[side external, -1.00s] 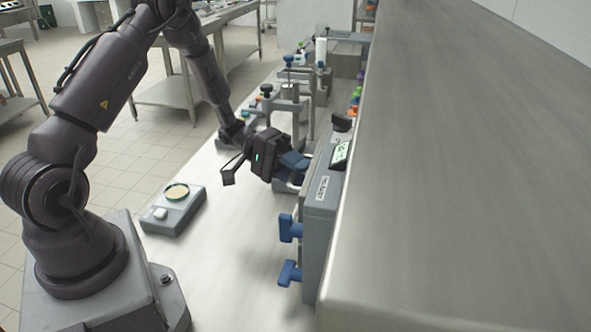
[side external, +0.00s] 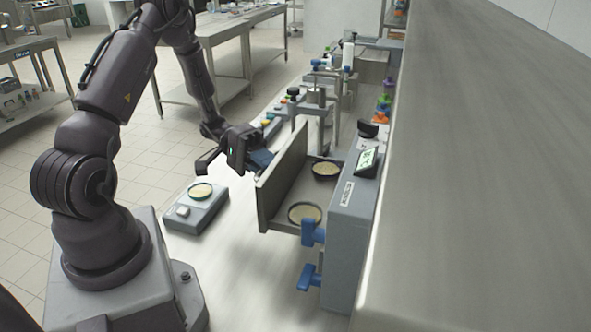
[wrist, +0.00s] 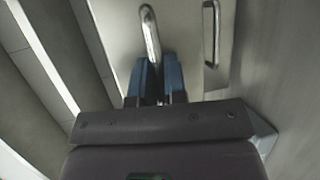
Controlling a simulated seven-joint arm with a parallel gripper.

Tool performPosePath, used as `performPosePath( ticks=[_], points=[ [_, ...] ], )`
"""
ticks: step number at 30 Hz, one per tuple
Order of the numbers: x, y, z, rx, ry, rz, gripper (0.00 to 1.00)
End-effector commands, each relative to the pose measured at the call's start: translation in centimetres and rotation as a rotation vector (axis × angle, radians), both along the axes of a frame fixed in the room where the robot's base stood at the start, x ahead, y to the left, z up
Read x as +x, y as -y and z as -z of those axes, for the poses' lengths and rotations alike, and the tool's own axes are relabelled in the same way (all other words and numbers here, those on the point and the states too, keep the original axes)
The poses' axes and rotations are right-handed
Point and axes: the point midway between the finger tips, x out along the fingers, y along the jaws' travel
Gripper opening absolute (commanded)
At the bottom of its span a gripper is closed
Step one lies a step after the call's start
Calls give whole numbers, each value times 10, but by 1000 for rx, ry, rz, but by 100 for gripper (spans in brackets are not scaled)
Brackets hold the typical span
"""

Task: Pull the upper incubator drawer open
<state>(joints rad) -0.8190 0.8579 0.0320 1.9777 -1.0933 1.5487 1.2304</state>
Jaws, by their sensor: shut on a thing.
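The upper incubator drawer (side external: 285,180) is pulled out to the left of the grey incubator (side external: 352,215) in the side view. Two round dishes with pale contents, one nearer (side external: 305,213) and one farther (side external: 326,169), lie in it. My gripper (side external: 262,160) is at the outer face of the drawer front. In the wrist view, the blue fingers of my gripper (wrist: 158,82) are shut on a metal bar handle (wrist: 151,35). A second bar handle (wrist: 210,35) shows to the right, with no finger on it. The side view hides the gripped handle.
A small grey device (side external: 195,207) with a dish on top stands on the bench left of the drawer. A metal stand (side external: 318,105) and bottles are behind. A wide metal surface (side external: 480,200) borders the right.

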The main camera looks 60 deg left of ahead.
Motion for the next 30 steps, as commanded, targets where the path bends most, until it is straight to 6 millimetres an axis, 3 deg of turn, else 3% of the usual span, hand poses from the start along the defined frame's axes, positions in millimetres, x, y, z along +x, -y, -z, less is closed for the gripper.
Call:
performPosePath(
  ticks=[6, 12, 27, 28, 30],
  points=[
    [-29, -31, 0, 0, 1, -5, 0],
    [-44, -45, -1, 0, 2, -3, 0],
    [-49, -50, -1, 0, 2, -1, 0],
    [-49, -50, -1, 0, 2, -1, 17],
    [-49, -50, -1, 0, 2, -1, 33]
  ],
)
